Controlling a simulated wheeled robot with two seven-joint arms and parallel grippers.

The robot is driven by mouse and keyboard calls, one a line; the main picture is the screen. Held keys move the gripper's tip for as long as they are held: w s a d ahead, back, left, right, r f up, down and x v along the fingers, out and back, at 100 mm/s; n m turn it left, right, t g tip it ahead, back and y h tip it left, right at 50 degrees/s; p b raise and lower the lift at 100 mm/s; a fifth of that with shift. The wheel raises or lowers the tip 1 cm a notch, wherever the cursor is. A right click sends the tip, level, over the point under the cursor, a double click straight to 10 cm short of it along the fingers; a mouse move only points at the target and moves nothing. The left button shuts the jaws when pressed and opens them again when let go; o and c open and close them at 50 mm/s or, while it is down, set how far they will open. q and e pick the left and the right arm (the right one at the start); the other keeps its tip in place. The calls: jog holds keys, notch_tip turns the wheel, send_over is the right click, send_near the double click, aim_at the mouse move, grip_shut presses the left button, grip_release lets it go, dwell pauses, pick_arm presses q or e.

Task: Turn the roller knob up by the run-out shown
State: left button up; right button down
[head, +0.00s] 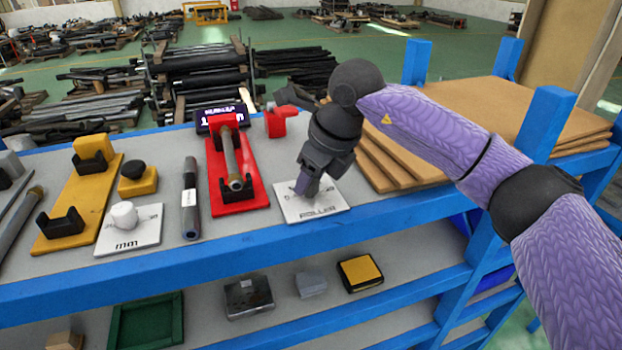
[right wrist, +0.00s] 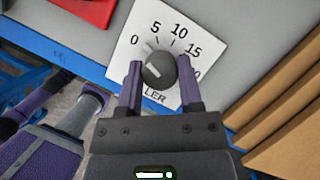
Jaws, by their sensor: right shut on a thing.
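In the head view the plate (head: 333,212) reads ROLLER, and my gripper hides the knob. My right gripper (right wrist: 161,82) is shut on the knob, one finger on each side. A dark display (head: 221,117) with pale characters stands behind the red stand (head: 221,180); I cannot read its value. My left gripper is out of view.
A metal bar lies on the red stand. Left are a dark cylinder (head: 190,200), a white knob (head: 124,214) on an "mm" plate (head: 128,238), and a yellow stand (head: 75,212). Stacked brown boards (head: 385,165) stand close on the right. The blue bench edge (head: 200,258) runs in front.

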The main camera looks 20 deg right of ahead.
jog(key=m+h+b, duration=0.1)
jog(key=m+b, duration=0.1)
jog(key=m, duration=0.1)
jog(key=m+t+h+b, duration=0.1)
jog(key=m, duration=0.2)
jog(key=shift+a+b, duration=0.1)
jog(key=shift+b, duration=0.25)
jog(key=m+h+b, duration=0.2)
jog(key=m, duration=0.3)
jog(key=shift+a+m, duration=0.1)
jog(key=shift+m, duration=0.3)
jog(key=m+h, duration=0.1)
jog(key=m, duration=0.1)
jog(key=shift+m+g+b, duration=0.3)
jog(key=shift+b, duration=0.05)
jog(key=m+h, duration=0.1)
jog(key=m, duration=0.1)
jog(key=shift+r+m+g, duration=0.1)
jog(key=shift+m+g, duration=0.2)
jog(key=shift+m, duration=0.1)
jog(key=shift+a+m+g+h+p, duration=0.1)
jog(key=shift+m+g+h+p, duration=0.25)
jog(key=shift+m, duration=0.75)
jog(key=shift+w+m+g+p, duration=0.1)
jog(key=shift+m+g+p, duration=0.35)
jog(key=shift+m, duration=0.75)
jog(key=shift+h, duration=0.25)
jog(key=shift+c, duration=1.3)
grip_release()
